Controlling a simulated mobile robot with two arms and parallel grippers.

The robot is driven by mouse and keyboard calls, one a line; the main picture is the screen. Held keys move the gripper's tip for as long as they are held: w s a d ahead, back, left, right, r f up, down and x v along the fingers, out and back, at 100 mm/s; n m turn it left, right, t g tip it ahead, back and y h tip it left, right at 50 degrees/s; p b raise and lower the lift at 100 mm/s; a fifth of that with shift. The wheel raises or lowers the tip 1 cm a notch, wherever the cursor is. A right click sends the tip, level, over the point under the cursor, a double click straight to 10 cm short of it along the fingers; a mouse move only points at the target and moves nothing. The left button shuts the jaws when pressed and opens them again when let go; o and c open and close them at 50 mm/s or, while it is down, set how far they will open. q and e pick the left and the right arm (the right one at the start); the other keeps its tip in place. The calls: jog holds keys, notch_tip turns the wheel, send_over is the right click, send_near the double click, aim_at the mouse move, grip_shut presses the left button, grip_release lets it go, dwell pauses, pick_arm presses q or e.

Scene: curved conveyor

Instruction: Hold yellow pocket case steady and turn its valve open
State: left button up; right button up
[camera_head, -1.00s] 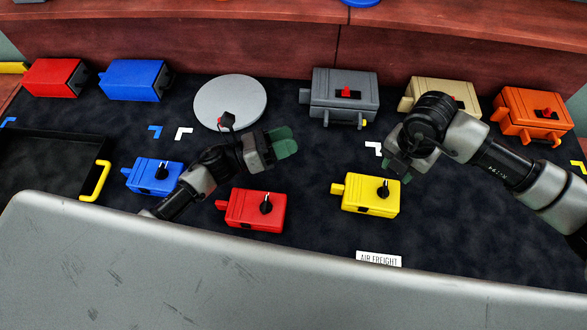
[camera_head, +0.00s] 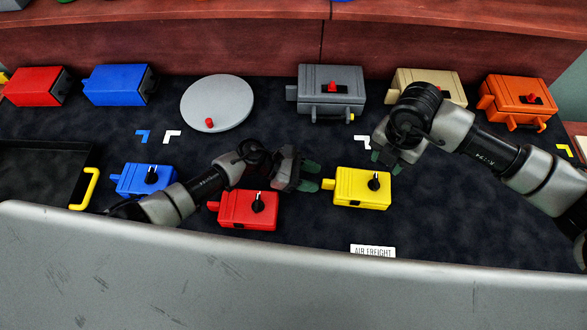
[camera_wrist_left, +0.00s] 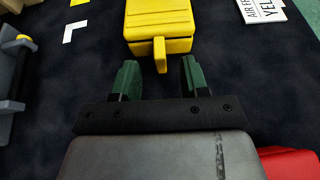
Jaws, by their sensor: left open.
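The yellow pocket case (camera_head: 350,199) lies on the dark surface right of the middle in the head view, with a black valve knob (camera_head: 374,182) on top and a yellow tab on its left end. In the left wrist view the case (camera_wrist_left: 160,18) is straight ahead, its tab (camera_wrist_left: 160,55) pointing toward the gap between my fingers. My left gripper (camera_head: 312,176) is open just left of the tab; its green fingers also show in the left wrist view (camera_wrist_left: 158,80), with nothing between them. My right gripper (camera_head: 383,160) hangs above and behind the case; its fingers are partly hidden.
A red case (camera_head: 240,213) lies close beneath my left arm and a blue case (camera_head: 135,180) further left. A grey case (camera_head: 333,88), tan case (camera_head: 440,78) and orange case (camera_head: 520,97) stand behind. An "AIR FREIGHT" label (camera_head: 373,251) is in front.

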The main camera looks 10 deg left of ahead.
aim_at(352, 187)
pick_arm(q)
jog(key=shift+x, duration=1.8)
jog(key=c, duration=0.8)
grip_shut()
